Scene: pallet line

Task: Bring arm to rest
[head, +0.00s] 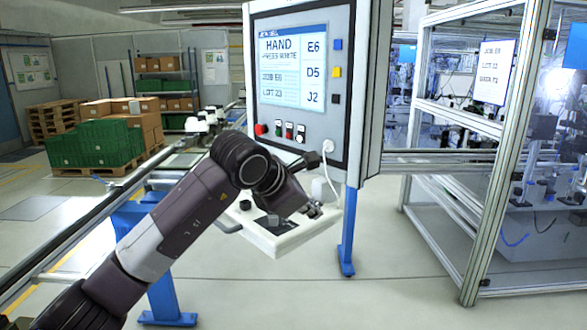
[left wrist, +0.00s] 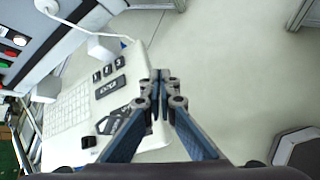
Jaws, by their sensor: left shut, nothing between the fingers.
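My left arm reaches in from the left in the head view. My left gripper (head: 314,210) is in front of the control cabinet, over the right part of its white shelf (head: 281,243). In the left wrist view the two fingers of my left gripper (left wrist: 161,78) meet at the tips with nothing between them. Beneath and beside them lies the shelf with a keyboard (left wrist: 68,112) and several dark small items. Whether the fingers touch the shelf I cannot tell. My right gripper is in neither view.
The control cabinet (head: 367,90) carries a screen (head: 293,68) and buttons, and a white cable hangs from it. A framed machine cell (head: 490,170) stands at right. A rail (head: 85,228) runs along the left. Green crates (head: 95,145) stand behind it. Floor at front right is clear.

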